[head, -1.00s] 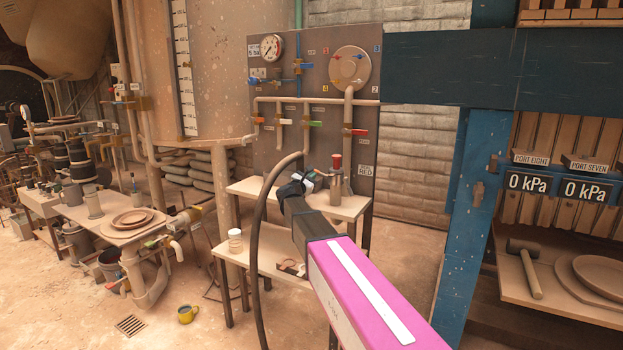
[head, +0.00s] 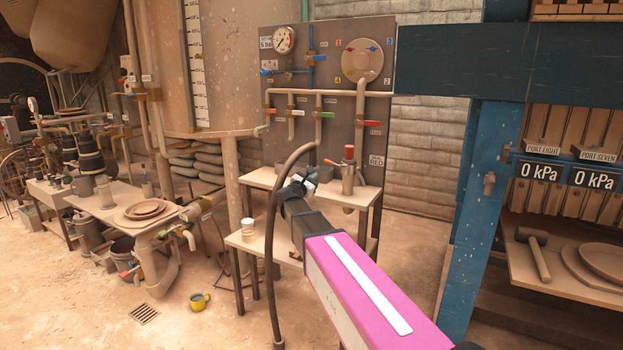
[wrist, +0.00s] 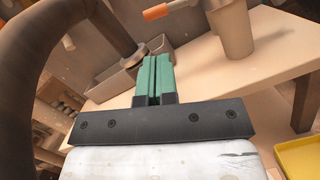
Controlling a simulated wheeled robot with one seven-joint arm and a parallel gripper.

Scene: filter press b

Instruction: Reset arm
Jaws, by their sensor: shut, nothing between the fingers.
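My gripper (wrist: 154,80) has green fingers that lie side by side in the wrist view, shut with nothing between them. In the head view my magenta arm reaches forward, and its dark wrist end is in front of the small wooden table (head: 345,193) below the valve panel (head: 300,75). The gripper's fingers are small and hard to make out there. A dark hose (head: 271,240) hangs just left of the wrist; it looms large at the left of the wrist view (wrist: 30,75).
A metal canister with a red top (head: 348,175) stands on the small table. A white-lidded jar (head: 248,229) stands on the lower shelf. A yellow mug (head: 199,301) is on the floor. A blue post (head: 480,210) and a shelf with a mallet (head: 535,255) are at right.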

